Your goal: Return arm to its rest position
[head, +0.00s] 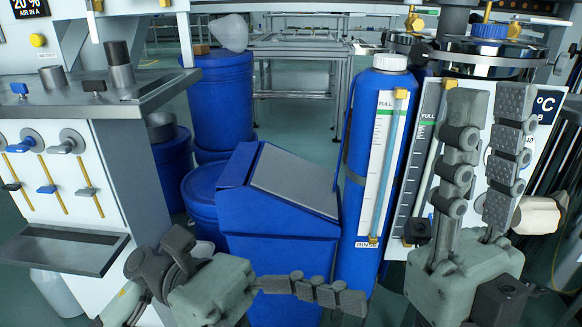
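My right gripper (490,108) stands upright at the right, in front of the gauge panel. Its two grey segmented fingers point up with a clear gap between them, and nothing is held there. My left gripper (335,298) is low in the middle, in front of the blue bin. Its visible finger points right, and the other finger cannot be made out, so its opening is unclear. I see no object in it.
A blue bin with a grey sloped lid (294,180) stands in the middle, beside a blue cylinder (365,170). Blue drums (222,105) stand behind. A lever panel with a metal tray (62,248) is at the left. Open floor (300,125) shows behind the bin.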

